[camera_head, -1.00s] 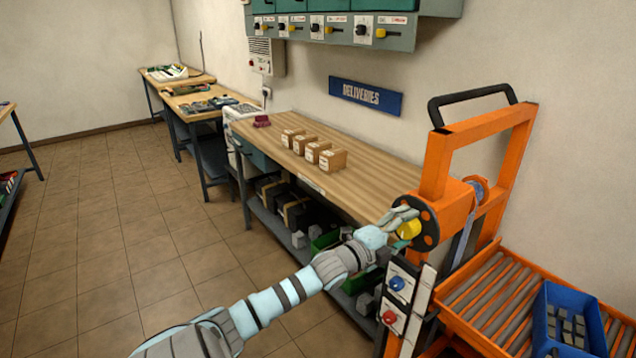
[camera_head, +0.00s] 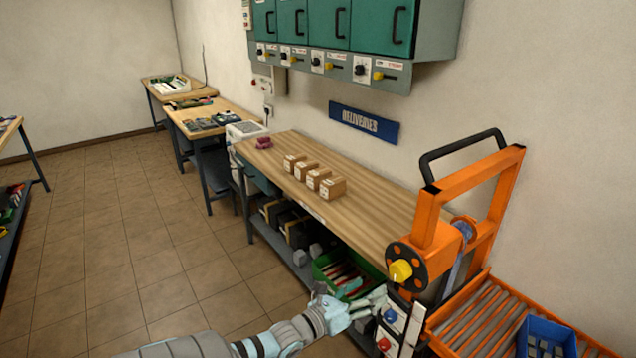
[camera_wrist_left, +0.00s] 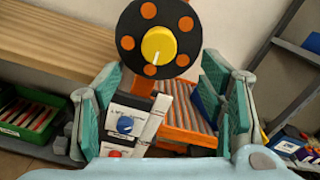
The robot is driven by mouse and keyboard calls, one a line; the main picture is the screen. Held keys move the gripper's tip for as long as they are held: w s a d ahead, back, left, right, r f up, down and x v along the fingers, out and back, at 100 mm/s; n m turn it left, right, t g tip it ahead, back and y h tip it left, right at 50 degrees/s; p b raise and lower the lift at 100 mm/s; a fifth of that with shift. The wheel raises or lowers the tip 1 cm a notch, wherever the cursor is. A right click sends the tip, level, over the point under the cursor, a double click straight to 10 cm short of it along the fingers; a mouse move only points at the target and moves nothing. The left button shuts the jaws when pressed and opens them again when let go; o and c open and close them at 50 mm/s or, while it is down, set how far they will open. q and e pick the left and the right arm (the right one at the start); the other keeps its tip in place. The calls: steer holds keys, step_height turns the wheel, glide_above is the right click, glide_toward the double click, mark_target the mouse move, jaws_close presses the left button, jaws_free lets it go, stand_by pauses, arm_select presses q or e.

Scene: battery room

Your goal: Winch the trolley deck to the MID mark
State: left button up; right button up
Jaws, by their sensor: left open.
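The orange trolley frame (camera_head: 431,213) stands at the right in the head view. Its winch hub is a black disc with orange dots (camera_head: 420,264) and a yellow knob (camera_head: 400,271) with a pale pointer line. The wrist view shows the disc (camera_wrist_left: 183,22) and the yellow knob (camera_wrist_left: 159,46) straight ahead, the pointer slanting downward. The roller deck (camera_head: 470,312) lies low beside the frame. My left gripper (camera_head: 372,302) is open and empty, below and left of the knob and apart from it. Its padded fingers (camera_wrist_left: 168,105) flank the wrist view. No MID mark is readable. My right gripper is not seen.
A panel with a blue knob (camera_head: 390,316) and a red knob (camera_head: 383,344) is close to the gripper. A wooden bench (camera_head: 370,205) with several small boxes, a green crate (camera_head: 322,272) beneath and a blue bin (camera_head: 556,343) on the rollers are nearby. Floor at left is clear.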

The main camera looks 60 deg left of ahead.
arm_select(q)
steer(key=s+f+n+g+b, duration=0.1)
steer(key=s+f+n, duration=0.3)
steer(key=f, duration=0.4)
steer(key=s+f+n+g+y+b, duration=0.1)
steer(key=s+f+n+g, duration=0.2)
steer(key=f, duration=0.6)
steer(key=s+f+n+g+y+b, duration=0.1)
steer(key=s+f+n+g, duration=0.2)
steer(key=s+f+n, duration=0.3)
step_height(320, 180, down, 3)
steer(key=shift+s+r+n, duration=0.1)
steer(key=shift+s+n, duration=0.3)
steer(key=shift+n, duration=0.3)
steer(key=shift+d, duration=0.1)
